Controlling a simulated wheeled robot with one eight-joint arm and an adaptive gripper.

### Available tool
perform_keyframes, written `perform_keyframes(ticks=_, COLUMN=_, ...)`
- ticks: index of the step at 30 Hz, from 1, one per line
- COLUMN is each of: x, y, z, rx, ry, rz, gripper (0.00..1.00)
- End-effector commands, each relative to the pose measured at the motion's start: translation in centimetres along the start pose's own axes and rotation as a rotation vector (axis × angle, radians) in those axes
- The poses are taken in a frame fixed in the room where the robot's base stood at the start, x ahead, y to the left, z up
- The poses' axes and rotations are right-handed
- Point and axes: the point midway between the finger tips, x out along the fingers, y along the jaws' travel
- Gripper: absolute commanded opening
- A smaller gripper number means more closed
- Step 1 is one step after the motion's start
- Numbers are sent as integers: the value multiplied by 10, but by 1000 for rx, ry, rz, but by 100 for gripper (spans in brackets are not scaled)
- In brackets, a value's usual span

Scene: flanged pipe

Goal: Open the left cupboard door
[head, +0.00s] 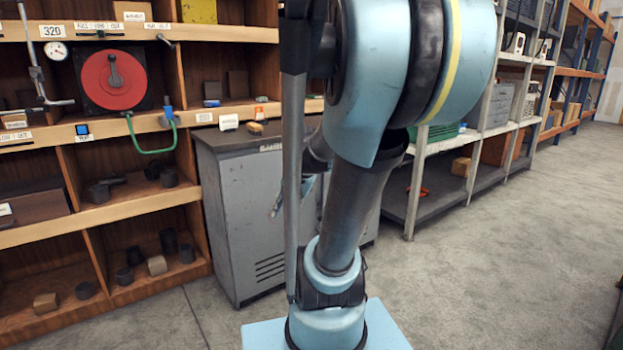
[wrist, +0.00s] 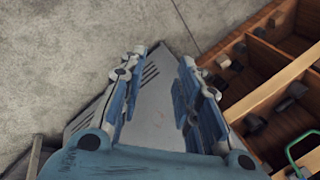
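The grey metal cupboard (head: 242,215) with a dark top stands between the wooden shelving and my arm in the head view. The left part of its front shows, with vent slots low down, and looks shut. My arm hides the rest of the front; I cannot make out a handle. In the wrist view the cupboard's grey panel (wrist: 155,115) lies between and beyond my fingers. My gripper (wrist: 163,58) is open, its two blue fingers well apart, with nothing clearly held. In the head view only a bit of it shows behind my arm, close before the front.
Wooden shelving (head: 60,235) with blocks, a red disc (head: 112,80) and a green hose loop (head: 152,150) adjoins the cupboard on the left. A metal rack (head: 425,190) stands to the right. Bare concrete floor (head: 500,265) is open in front and at right.

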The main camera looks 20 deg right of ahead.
Motion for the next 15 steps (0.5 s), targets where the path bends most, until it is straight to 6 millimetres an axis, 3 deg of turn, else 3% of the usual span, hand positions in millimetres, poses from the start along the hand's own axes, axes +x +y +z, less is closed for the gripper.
perform_keyframes(ticks=15, x=6, y=-52, z=-126, rx=463, ry=-37, rz=-261, gripper=31)
